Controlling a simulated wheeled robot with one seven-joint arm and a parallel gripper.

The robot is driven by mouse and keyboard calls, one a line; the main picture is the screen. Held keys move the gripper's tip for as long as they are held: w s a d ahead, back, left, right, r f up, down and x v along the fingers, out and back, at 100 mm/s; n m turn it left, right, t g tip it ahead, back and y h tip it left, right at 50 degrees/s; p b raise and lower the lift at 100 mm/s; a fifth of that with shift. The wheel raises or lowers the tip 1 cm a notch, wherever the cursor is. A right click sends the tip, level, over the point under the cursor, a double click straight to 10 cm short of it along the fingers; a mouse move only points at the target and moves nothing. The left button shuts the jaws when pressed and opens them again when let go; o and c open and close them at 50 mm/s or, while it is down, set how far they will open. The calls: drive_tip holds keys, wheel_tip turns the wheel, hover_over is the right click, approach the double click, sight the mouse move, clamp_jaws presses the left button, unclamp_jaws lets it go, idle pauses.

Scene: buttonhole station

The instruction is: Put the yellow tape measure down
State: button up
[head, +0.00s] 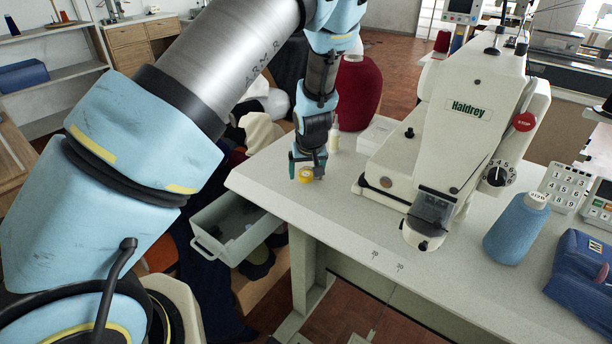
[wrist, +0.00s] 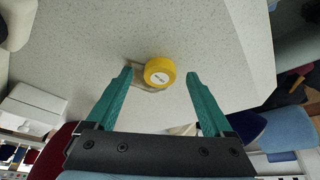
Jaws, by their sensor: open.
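The yellow tape measure (head: 306,175) rests on the pale speckled table (head: 270,180) near its left corner. In the wrist view the tape measure (wrist: 159,72) is a round yellow disc with a white label, with a beige strip partly under or beside it. My gripper (head: 307,165) is just above and behind the tape measure. In the wrist view my gripper's teal fingers (wrist: 158,74) are spread wide, one on each side of it, with clear gaps and no contact visible.
A cream Haldrey machine (head: 460,130) stands to the right. A small bottle (head: 334,138) and a white box (head: 378,135) are behind the gripper. A blue thread cone (head: 516,230) stands at the right. A grey bin (head: 235,225) hangs by the table's left edge. The front tabletop is clear.

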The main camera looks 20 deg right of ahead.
drive_tip(key=shift+f, duration=0.15)
clamp_jaws()
idle(0.6)
